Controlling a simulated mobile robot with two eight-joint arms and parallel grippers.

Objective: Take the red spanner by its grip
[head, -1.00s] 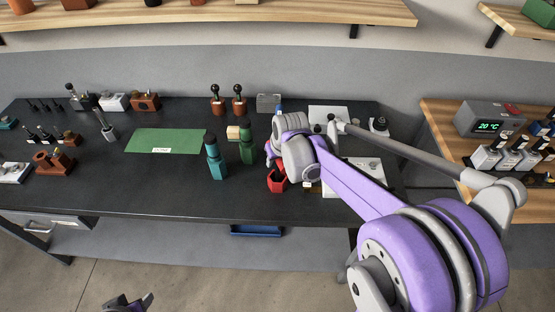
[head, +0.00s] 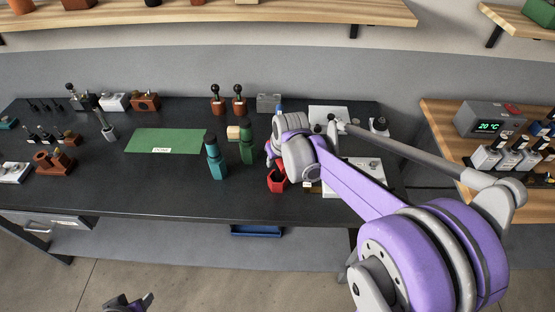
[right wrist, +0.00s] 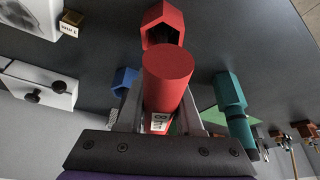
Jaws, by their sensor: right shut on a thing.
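The red spanner's round red grip (right wrist: 168,78) stands between the two fingers of my right gripper (right wrist: 160,118) in the right wrist view. The fingers are shut on it, and a small white label shows low on it. Beyond it is a hollow red hexagonal holder (right wrist: 163,22) with a dark opening, also in the head view (head: 277,181). The grip overlaps the holder's edge in the wrist view; I cannot tell whether they touch. In the head view my wrist hides most of the spanner. My left gripper (head: 130,303) is low at the bottom edge, away from the bench.
A teal hexagonal piece (head: 215,160) and a green one (head: 246,143) stand left of the red holder. A blue one (right wrist: 124,80) is close by my fingers. A green mat (head: 165,141) lies farther left. The bench front (head: 150,195) is clear.

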